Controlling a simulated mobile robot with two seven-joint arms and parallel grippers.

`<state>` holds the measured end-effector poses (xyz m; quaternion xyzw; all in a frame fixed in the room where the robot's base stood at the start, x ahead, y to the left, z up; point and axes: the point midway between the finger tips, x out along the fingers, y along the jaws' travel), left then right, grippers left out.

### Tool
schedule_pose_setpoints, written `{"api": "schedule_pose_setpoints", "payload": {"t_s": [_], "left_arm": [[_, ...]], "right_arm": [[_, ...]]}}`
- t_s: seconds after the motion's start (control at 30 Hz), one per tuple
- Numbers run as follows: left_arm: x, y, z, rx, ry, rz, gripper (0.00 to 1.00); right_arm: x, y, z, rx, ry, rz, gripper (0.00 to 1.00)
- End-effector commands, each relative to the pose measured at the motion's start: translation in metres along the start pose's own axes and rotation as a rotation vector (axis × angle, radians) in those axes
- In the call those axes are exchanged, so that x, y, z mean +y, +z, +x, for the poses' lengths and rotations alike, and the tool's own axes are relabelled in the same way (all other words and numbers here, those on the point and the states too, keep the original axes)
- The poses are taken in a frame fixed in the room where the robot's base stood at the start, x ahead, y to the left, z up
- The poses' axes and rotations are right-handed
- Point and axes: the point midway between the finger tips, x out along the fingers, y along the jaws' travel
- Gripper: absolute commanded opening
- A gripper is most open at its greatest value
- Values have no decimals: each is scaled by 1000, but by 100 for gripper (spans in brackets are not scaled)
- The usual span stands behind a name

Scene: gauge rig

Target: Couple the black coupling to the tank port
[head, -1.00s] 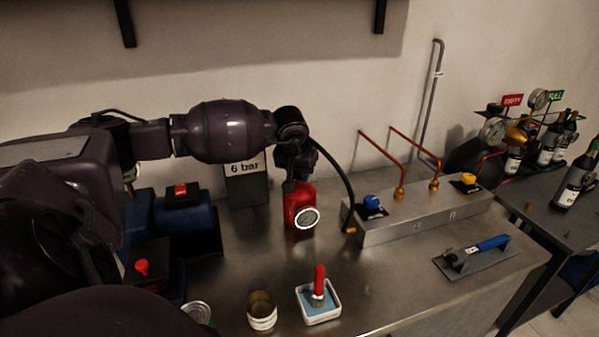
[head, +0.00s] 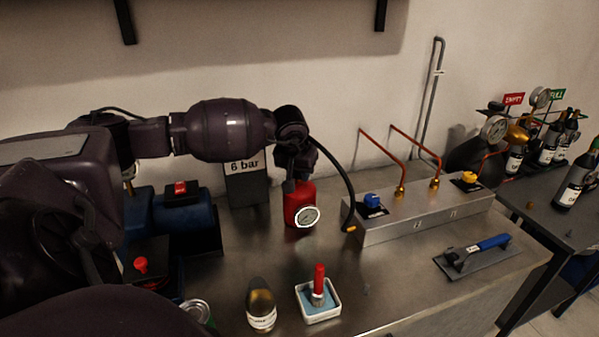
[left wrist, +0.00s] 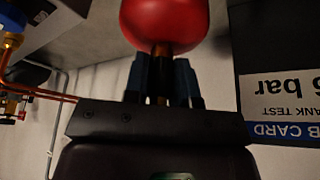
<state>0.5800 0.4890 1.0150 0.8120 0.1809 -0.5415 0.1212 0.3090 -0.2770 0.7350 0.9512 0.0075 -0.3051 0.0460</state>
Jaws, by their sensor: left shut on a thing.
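The red tank (head: 296,204) stands on the steel bench with a round white gauge (head: 307,216) on its front. My left gripper (head: 291,184) points down right over the tank's top. The black hose (head: 344,180) arches from beside the gripper to an orange fitting at the manifold's left end. The black coupling is mostly hidden between the fingers; I cannot tell whether it is seated on the port.
The metal manifold block (head: 420,216) with copper pipes stands right of the tank. A "6 bar" sign (head: 246,168) stands behind left. A bottle (head: 261,308), a white tray (head: 321,312) and a blue-handled trowel (head: 481,250) are on the bench. Bare steel lies before the tank.

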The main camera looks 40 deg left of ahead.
Motion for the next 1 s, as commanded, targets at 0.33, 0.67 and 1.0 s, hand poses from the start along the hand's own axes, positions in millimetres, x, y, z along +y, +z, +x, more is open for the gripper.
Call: {"api": "schedule_pose_setpoints", "payload": {"t_s": [0.33, 0.67, 1.0], "left_arm": [[0, 2, 2, -4, 0, 1, 2], [0, 1, 1, -5, -1, 1, 2], [0, 0, 0, -3, 0, 0, 42]], "right_arm": [[-1, -4, 3, 9, -2, 0, 43], [0, 0, 0, 1, 0, 1, 43], [0, 4, -3, -7, 1, 2, 43]]}}
